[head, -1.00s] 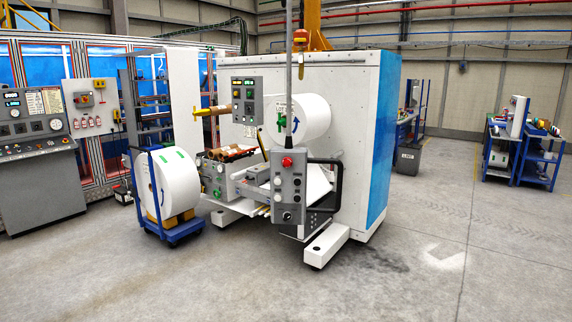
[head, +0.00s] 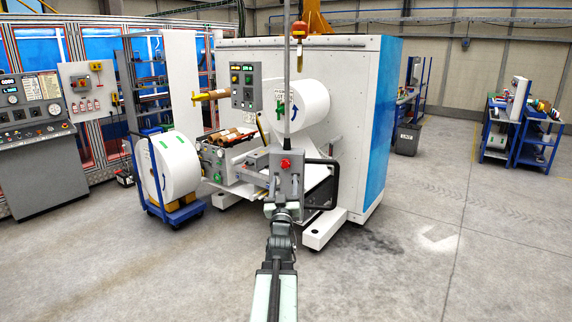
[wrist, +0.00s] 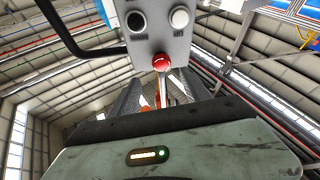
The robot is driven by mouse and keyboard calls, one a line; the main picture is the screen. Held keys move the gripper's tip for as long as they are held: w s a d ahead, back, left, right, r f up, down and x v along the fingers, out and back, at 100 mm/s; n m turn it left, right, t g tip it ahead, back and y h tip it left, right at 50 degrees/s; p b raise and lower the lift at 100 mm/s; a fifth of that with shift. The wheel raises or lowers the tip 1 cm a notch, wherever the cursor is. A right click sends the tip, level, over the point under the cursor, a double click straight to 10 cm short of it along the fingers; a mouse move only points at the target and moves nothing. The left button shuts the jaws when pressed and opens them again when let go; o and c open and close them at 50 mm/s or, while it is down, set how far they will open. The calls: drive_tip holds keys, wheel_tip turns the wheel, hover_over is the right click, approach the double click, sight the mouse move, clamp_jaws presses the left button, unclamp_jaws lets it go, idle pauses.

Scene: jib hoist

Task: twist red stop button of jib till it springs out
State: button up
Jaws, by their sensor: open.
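The grey control box (head: 289,187) hangs on a pole in front of the white machine. Its red stop button (head: 285,164) shows just above my gripper (head: 284,182) in the head view. My arm reaches forward and hides the lower part of the box. In the wrist view the red button (wrist: 161,62) sits on the box face (wrist: 158,38), with a black and a white button above it. My two fingers (wrist: 160,90) are apart, with the button just past their tips and roughly between them. I cannot tell whether a finger touches it.
A black handle loop (head: 335,185) sticks out to the right of the box. Behind stands the white machine (head: 350,120) with a large roll (head: 305,105). A blue cart with a white roll (head: 170,165) is to the left. The floor at right is clear.

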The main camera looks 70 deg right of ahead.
sight(285, 165)
drive_tip(key=p+x, duration=0.3)
drive_tip(key=x, duration=0.5)
drive_tip(key=shift+w+f, duration=0.1)
clamp_jaws()
